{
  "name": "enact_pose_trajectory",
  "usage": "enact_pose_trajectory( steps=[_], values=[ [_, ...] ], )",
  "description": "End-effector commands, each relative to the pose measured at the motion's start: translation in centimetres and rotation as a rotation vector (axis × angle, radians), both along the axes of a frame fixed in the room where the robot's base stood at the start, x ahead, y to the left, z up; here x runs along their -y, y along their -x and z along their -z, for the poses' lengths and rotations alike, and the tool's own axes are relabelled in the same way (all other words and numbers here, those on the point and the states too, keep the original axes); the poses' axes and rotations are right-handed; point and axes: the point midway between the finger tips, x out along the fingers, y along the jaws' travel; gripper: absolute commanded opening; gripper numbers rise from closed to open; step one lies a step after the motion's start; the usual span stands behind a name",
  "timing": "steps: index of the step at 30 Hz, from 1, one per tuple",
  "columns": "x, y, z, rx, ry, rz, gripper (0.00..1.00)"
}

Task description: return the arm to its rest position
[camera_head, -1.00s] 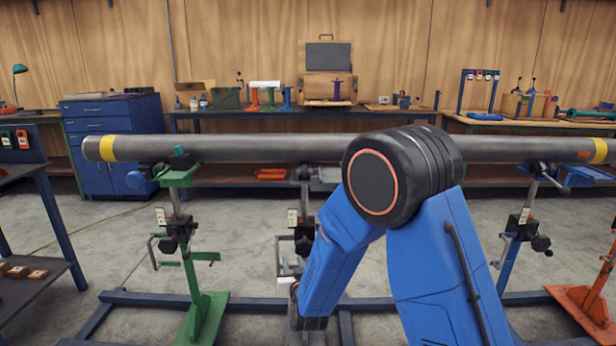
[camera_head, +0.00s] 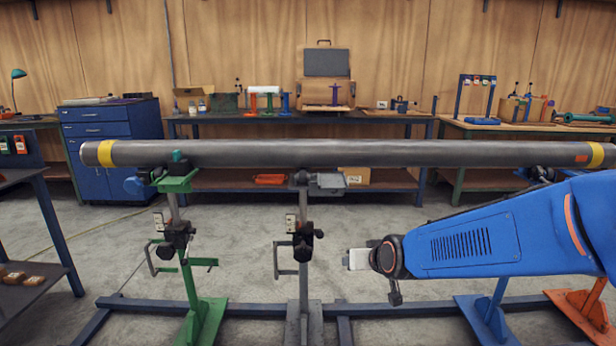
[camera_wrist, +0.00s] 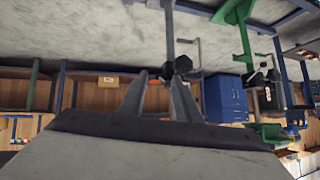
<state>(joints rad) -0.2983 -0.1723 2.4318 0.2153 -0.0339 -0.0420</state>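My arm reaches in from the right in the head view, its blue forearm level in front of the pipe. My gripper (camera_head: 358,259) is at its left end, pointing left, below the pipe and right of the middle stand. In the wrist view my gripper (camera_wrist: 160,84) shows two grey fingers apart with nothing between them. The long grey pipe (camera_head: 330,153) has yellow bands near both ends and lies level across the stands. My gripper is clear of it.
The green stand (camera_head: 201,310) and middle stand (camera_head: 303,262) rise from the blue floor frame (camera_head: 140,303). A blue stand (camera_head: 488,318) and an orange stand (camera_head: 584,309) are at right, partly behind my arm. A dark shelf (camera_head: 40,232) is at left. Workbenches line the back wall.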

Motion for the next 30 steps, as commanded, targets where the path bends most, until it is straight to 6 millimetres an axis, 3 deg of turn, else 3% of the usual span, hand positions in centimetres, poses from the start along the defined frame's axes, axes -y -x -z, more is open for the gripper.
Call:
enact_pose_trajectory(
  steps=[6,18,24,30],
  values=[
    [4.4,6.0,-1.7,-0.099,0.033,0.015,0.3],
    [11.5,19.0,-2.6,-0.301,0.113,0.067,0.3],
    [14.3,25.6,-2.4,-0.399,0.152,0.11,0.3],
    [15.7,29.7,-2.0,-0.464,0.173,0.141,0.3]
  ],
)
